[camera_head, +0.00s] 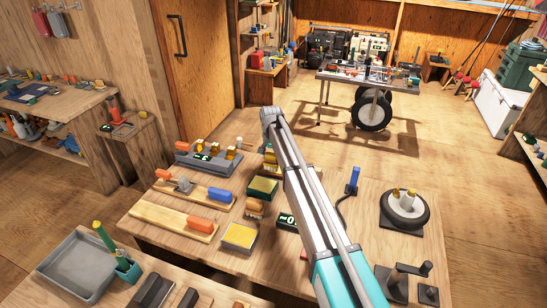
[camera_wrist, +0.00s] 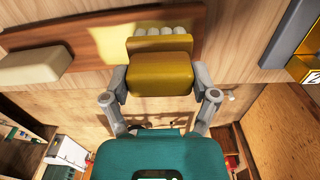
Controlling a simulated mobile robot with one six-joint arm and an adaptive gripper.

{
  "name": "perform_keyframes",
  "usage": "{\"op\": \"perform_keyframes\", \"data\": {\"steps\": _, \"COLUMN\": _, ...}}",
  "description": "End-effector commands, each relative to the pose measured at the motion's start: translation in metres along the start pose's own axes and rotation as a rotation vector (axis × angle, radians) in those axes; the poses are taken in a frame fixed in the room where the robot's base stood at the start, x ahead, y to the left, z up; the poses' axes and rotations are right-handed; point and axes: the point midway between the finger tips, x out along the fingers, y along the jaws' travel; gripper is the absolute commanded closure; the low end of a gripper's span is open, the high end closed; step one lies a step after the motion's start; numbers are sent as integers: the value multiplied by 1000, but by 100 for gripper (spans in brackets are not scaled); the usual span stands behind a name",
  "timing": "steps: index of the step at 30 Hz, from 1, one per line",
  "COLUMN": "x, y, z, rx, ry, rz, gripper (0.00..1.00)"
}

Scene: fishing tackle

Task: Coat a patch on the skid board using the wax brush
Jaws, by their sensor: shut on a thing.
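In the wrist view my gripper (camera_wrist: 164,88) is shut on the wax brush (camera_wrist: 160,75), one finger on each side of its ochre block. The brush's pale bristles (camera_wrist: 160,31) point away from me, over a reddish-brown board (camera_wrist: 95,38) that looks like the skid board. I cannot tell whether the bristles touch it. A beige block (camera_wrist: 35,66) sits at the board's left part. In the head view my arm hides the gripper, and I cannot make out the brush or that board for certain.
A grey tray (camera_head: 76,267) stands at lower left.

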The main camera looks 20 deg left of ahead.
Motion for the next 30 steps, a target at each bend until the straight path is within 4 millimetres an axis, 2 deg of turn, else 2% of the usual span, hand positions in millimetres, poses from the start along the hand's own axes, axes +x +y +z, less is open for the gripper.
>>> {"op": "perform_keyframes", "data": {"steps": 11, "x": 0, "y": -3, "z": 0, "rx": 0, "ry": 0, "rz": 0, "gripper": 62}}
{"op": "perform_keyframes", "data": {"steps": 30, "x": 2, "y": -38, "z": 2, "rx": 0, "ry": 0, "rz": 0, "gripper": 62}}
